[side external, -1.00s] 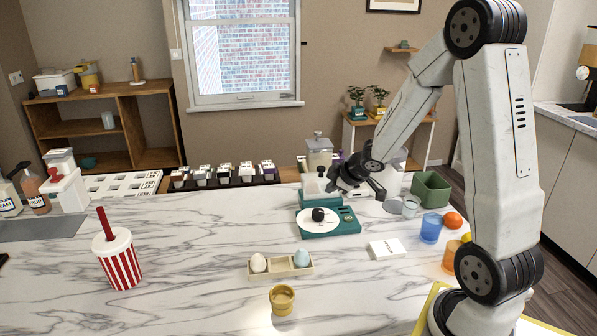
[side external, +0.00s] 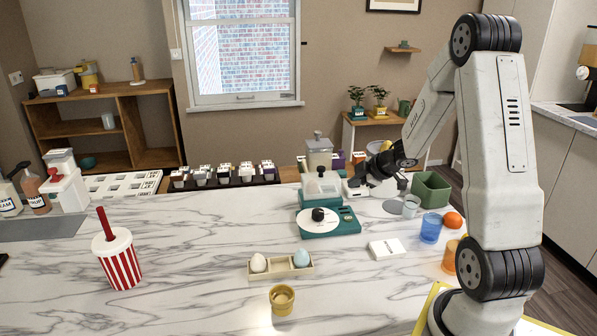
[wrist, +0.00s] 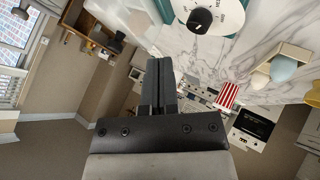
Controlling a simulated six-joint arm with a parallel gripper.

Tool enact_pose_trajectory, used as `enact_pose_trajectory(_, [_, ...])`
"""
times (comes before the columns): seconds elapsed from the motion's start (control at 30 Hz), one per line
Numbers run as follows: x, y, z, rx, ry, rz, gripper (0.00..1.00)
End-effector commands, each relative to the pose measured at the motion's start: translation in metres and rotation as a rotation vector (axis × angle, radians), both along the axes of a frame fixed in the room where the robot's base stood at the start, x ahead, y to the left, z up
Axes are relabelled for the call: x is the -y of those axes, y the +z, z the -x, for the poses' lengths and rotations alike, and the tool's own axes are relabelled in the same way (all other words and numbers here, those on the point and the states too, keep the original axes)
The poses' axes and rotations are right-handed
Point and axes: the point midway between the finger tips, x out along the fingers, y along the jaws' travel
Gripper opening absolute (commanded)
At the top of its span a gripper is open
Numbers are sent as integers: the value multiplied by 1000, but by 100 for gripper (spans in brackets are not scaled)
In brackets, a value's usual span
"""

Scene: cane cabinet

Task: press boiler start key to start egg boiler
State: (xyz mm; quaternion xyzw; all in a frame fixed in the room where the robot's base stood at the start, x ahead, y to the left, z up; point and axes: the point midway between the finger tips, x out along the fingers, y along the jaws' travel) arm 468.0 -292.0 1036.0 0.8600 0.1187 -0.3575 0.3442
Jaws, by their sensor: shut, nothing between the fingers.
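A teal appliance (side external: 332,230) with a white dial and black knob (side external: 318,214) stands mid-counter; it looks like the egg boiler. Small dark marks that may be keys (side external: 347,215) show on the right of its base, too small to read. The wrist view shows the dial (wrist: 205,18) at the top edge, but no start key can be made out there. My gripper (side external: 352,186) is shut and empty, above and behind the right side of the appliance, apart from the base. Its closed fingers (wrist: 160,75) fill the middle of the wrist view.
A tray (side external: 281,273) holds a white egg (side external: 259,262) and a blue egg (side external: 301,257) in front. A white box (side external: 387,249), blue cup (side external: 431,228) and green bin (side external: 431,190) lie right. A striped cup (side external: 119,262) stands left; the front-left counter is open.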

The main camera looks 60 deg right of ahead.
Motion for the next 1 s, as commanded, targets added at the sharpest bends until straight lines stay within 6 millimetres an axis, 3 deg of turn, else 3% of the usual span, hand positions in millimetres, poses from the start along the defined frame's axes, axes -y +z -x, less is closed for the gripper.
enact_pose_trajectory(0.43, [-1,-12,0,-1,0,-2,0])
enact_pose_trajectory(1.0, [-1,-68,0,-2,-2,-3,0])
